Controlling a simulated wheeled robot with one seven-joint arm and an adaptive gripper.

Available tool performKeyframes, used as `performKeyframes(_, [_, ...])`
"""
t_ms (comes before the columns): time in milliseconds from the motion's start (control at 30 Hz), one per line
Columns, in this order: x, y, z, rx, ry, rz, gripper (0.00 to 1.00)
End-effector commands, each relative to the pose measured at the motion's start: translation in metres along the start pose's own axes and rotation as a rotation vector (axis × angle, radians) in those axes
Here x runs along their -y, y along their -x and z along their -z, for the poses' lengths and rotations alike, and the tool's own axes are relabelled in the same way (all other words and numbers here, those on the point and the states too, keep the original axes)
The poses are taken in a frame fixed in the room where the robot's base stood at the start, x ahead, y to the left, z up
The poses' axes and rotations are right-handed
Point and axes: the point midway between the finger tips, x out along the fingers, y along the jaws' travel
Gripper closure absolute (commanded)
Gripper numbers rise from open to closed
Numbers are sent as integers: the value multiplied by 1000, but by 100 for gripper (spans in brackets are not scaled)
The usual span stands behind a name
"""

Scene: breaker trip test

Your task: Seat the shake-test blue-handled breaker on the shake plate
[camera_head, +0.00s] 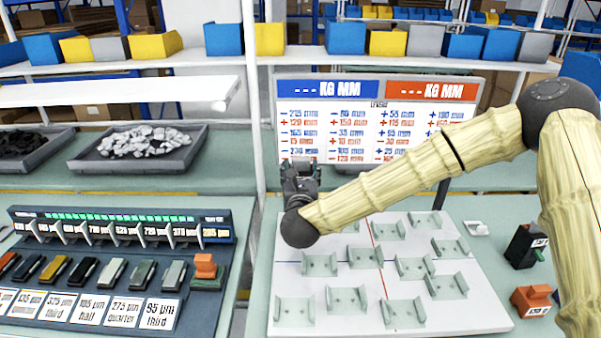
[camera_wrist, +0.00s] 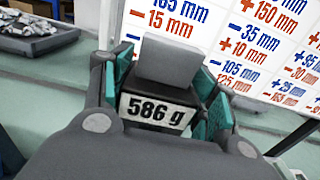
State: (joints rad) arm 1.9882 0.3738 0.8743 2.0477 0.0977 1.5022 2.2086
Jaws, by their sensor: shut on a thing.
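My gripper (camera_head: 301,172) is above the back left edge of the white plate (camera_head: 285,260). In the wrist view its teal-padded fingers (camera_wrist: 166,92) are shut on a grey block-shaped breaker (camera_wrist: 168,64) with a white label reading 586 g. Its visible top is grey; I see no blue handle on it. In the head view the held breaker is mostly hidden by my gripper. The plate carries several pale holders (camera_head: 365,258), which look empty, and thin red and blue lines cross it.
A dark blue rack (camera_head: 225,262) with several coloured breakers and labels stands at left. A black block (camera_head: 522,246) and an orange block (camera_head: 530,300) stand right of the plate. A signboard (camera_head: 379,88) with blue and red figures stands behind. A tray of grey pieces (camera_head: 85,160) is back left.

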Motion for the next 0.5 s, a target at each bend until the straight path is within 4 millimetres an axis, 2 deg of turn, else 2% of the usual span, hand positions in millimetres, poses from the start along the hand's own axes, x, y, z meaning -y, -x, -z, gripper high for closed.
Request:
performKeyframes(133, [0,2,1,1,-1,0,100])
performKeyframes(500, [0,2,27,1,-1,0,100])
